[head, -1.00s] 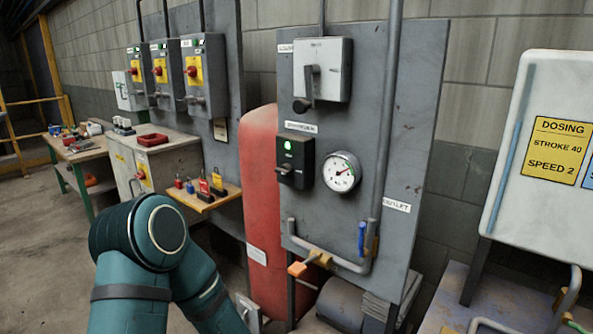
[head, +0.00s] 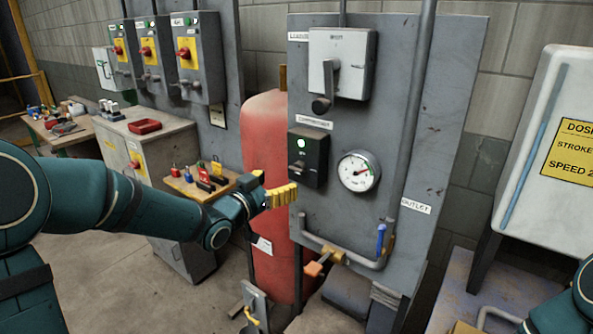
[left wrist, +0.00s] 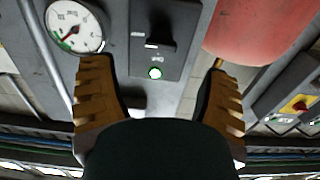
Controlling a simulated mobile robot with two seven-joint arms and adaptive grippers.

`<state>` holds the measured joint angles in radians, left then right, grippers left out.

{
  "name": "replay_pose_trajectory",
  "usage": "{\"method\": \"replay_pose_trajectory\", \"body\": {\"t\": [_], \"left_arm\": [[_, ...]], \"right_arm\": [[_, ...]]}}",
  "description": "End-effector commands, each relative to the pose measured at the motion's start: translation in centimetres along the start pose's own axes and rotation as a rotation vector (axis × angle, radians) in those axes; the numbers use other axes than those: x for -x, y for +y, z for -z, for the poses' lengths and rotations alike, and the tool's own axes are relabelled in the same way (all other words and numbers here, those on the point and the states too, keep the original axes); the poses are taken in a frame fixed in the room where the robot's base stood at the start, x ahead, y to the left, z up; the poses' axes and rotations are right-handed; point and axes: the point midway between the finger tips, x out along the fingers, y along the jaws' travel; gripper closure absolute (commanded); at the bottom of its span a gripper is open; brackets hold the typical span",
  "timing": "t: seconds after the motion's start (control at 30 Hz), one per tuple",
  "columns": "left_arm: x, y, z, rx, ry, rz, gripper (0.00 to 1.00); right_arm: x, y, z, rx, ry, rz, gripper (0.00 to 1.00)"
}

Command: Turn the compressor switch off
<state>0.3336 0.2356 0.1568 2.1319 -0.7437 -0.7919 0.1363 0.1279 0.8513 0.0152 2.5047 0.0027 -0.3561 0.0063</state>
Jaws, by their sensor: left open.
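The compressor switch (head: 307,157) is a black box with a lit green lamp and a small lever, on the grey panel under a label reading compressor. In the left wrist view the switch (left wrist: 165,35) appears upside down between the fingers, its green lamp lit and its dark lever standing out. My left gripper (head: 283,195) has yellow fingers and is in front of the panel, a little below and left of the switch, apart from it. In the left wrist view the gripper (left wrist: 160,95) is open and empty.
A pressure gauge (head: 358,171) sits right of the switch. A grey isolator box with a handle (head: 338,65) is above. A red tank (head: 262,140) stands left of the panel. A padlock shelf (head: 196,182) is behind my left arm.

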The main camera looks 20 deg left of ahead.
Motion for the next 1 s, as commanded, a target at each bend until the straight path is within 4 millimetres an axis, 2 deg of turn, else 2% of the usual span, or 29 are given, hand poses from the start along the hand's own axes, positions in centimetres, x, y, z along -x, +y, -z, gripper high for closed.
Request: {"method": "replay_pose_trajectory", "body": {"t": [0.2, 0.4, 0.6, 0.87, 0.9, 0.97, 1.0], "left_arm": [[-4.3, 0.0, -0.1, 0.002, -0.001, 0.0, 0.24], [-7.0, 0.0, -0.1, 0.001, -0.002, 0.001, 0.24], [-8.2, 0.0, 0.0, 0.0, -0.001, 0.001, 0.24], [-8.2, 0.0, 0.0, 0.0, -0.001, 0.002, 0.24], [-8.2, 0.0, 0.0, 0.0, -0.001, 0.002, 0.3], [-8.2, 0.0, 0.0, 0.0, -0.001, 0.002, 0.51], [-8.2, 0.0, -0.1, 0.0, -0.001, 0.002, 0.65]], "right_arm": [[0.1, -0.1, 0.0, 0.001, 0.0, 0.0, 0.59], [0.1, -0.1, 0.1, 0.001, 0.001, 0.0, 0.59], [0.1, -0.1, 0.1, 0.001, 0.002, 0.0, 0.59], [0.1, -0.1, 0.1, 0.001, 0.002, 0.0, 0.59], [0.1, -0.1, 0.1, 0.001, 0.002, 0.0, 0.59], [0.1, -0.1, 0.1, 0.001, 0.002, 0.0, 0.59], [0.1, -0.1, 0.1, 0.001, 0.002, 0.0, 0.59]]}}
